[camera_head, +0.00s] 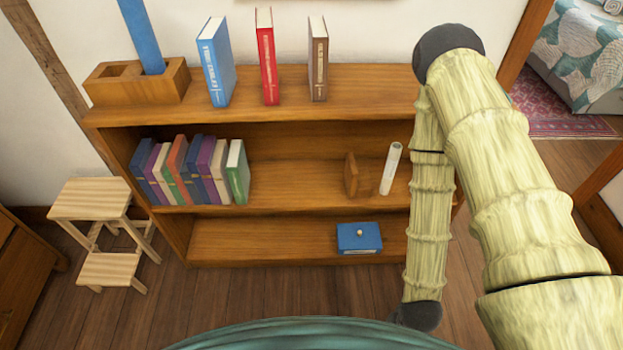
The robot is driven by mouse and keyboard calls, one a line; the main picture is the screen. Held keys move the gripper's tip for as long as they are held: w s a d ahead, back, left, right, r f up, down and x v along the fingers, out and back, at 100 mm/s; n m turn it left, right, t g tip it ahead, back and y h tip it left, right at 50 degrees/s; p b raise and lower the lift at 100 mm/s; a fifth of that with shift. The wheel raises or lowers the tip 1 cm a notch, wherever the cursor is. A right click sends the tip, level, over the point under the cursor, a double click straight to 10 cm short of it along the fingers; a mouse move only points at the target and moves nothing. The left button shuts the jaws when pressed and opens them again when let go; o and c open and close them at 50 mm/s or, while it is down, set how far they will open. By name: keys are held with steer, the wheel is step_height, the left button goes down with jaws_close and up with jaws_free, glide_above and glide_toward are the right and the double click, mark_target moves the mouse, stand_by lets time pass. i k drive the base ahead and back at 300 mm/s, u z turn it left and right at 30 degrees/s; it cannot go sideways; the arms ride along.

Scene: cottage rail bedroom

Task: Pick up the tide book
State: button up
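Three books stand upright and apart on the top of a wooden bookcase: a blue book (216,62), a red book (267,56) and a brown book (318,58). Each has pale lettering on its spine, too small to read, so I cannot tell which is the tide book. More books (190,171) in several colours stand in a leaning row on the middle shelf, at its left. My arm rises at the right, bends at a dark joint and comes down in front of the bookcase's right end. My gripper is not visible.
A wooden holder (137,84) with a tall blue item (142,35) stands at the bookcase's (300,199) top left. The middle shelf has a wooden bookend (358,178) and a white cylinder (391,168). A blue box (358,238) sits below. A step stool (92,200) stands left.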

mark_target(213, 45)
steer(key=z, duration=2.6)
steer(key=k, duration=1.8)
steer(key=u, duration=2.55)
